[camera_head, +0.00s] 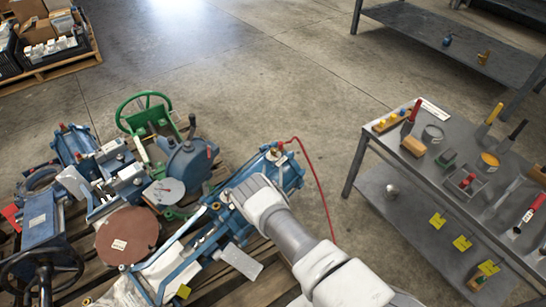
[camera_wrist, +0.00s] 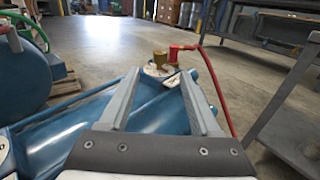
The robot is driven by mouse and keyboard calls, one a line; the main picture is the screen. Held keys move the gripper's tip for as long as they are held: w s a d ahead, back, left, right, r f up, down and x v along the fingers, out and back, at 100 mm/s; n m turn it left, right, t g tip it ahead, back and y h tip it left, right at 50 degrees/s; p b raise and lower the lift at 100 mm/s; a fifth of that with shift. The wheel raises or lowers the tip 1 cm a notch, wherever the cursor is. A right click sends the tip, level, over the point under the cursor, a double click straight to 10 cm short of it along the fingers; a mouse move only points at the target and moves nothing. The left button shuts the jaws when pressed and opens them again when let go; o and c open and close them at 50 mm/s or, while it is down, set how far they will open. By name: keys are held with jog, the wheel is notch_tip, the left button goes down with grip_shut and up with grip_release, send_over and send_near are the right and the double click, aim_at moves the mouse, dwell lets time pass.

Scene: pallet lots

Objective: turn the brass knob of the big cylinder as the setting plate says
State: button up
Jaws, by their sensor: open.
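The big cylinder is blue and lies on the pallet; it shows in the wrist view (camera_wrist: 150,112) and in the head view (camera_head: 290,174), partly behind my arm. At its far end stands the small brass knob (camera_wrist: 159,58), over a pale round plate (camera_wrist: 157,71) whose markings are too small to read. A red fitting (camera_wrist: 174,52) with a red hose sits just right of the knob. My gripper (camera_wrist: 159,76) is open and empty. Its fingers point toward the knob, which appears between and beyond the fingertips, apart from them. I cannot tell which tag is the setting plate.
Blue and green machine parts, including a green handwheel (camera_head: 144,105) and a brown disc (camera_head: 127,236), crowd the pallet on the left. The red hose (camera_head: 318,190) hangs right of the cylinder. A grey tool table (camera_head: 455,150) stands at right. Open concrete floor lies behind.

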aim_at(273, 153)
jog(key=w+b, duration=0.1)
jog(key=w, duration=0.3)
jog(key=w+b, duration=0.2)
jog(key=w, duration=0.2)
jog(key=shift+d+f, duration=0.15)
jog(key=shift+w, duration=0.7)
jog(key=shift+c, duration=0.3)
grip_shut()
